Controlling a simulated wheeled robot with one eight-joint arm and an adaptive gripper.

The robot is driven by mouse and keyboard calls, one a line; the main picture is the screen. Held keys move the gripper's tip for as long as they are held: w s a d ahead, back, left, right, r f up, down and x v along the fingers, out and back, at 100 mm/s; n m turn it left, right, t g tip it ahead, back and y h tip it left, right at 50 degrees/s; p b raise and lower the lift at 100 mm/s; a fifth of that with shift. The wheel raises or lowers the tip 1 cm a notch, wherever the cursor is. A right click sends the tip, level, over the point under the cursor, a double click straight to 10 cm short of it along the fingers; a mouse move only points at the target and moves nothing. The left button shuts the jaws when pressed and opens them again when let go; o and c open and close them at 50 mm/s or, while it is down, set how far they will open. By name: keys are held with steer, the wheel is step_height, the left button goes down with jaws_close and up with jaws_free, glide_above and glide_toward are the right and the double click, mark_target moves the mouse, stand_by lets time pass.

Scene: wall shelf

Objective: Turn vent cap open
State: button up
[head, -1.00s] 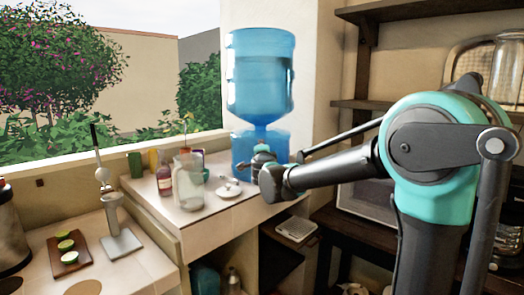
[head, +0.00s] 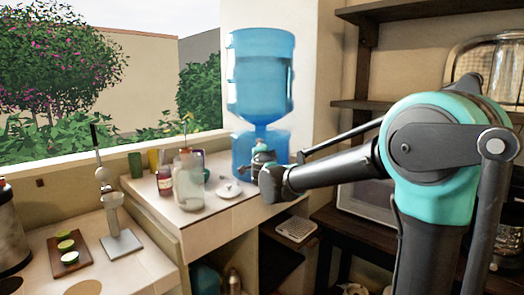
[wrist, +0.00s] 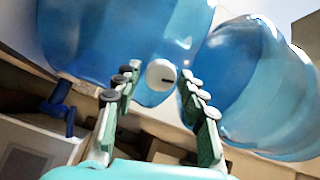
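The vent cap is a small round white knob (wrist: 161,75) with a dark line across its face, seen on the blue dispenser body in the wrist view. My gripper (wrist: 160,78) is open, with one finger on each side of the cap and a gap visible on both sides. I cannot tell how deep the fingertips reach around it. In the head view, my gripper (head: 262,158) is in front of the lower blue part (head: 278,146) of the water dispenser, below its large blue bottle (head: 261,78). The cap is hidden there by my gripper.
A blue tap (wrist: 60,108) sticks out at left in the wrist view. On the counter near my gripper stand a glass jar (head: 188,182), a red-labelled bottle (head: 164,181) and a white dish (head: 228,190). Dark shelves (head: 405,106) are at right.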

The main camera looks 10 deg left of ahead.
steer(key=shift+o, duration=0.4)
steer(key=s+d, duration=0.1)
steer(key=s, duration=1.1)
steer(key=shift+d, duration=0.25)
steer(key=s+d+f+n+g+y, duration=0.1)
steer(key=s+d+f+n+g, duration=0.3)
steer(key=f, duration=0.4)
steer(key=s+d+f+n+g+y, duration=0.1)
steer(key=s+d+f+n+y, duration=0.15)
steer(key=d+f+n, duration=0.35)
steer(key=s+d+f+n+g, duration=0.1)
steer(key=s+f+n+g, duration=0.3)
steer(key=f, duration=0.5)
steer(key=s+d+f+g+h, duration=0.4)
steer(key=s+d+f+h, duration=0.1)
steer(key=s+d+f, duration=0.9)
steer(key=shift+s+d+m+g+h, duration=0.35)
steer(key=shift+s+d, duration=0.25)
steer(key=shift+d, duration=0.6)
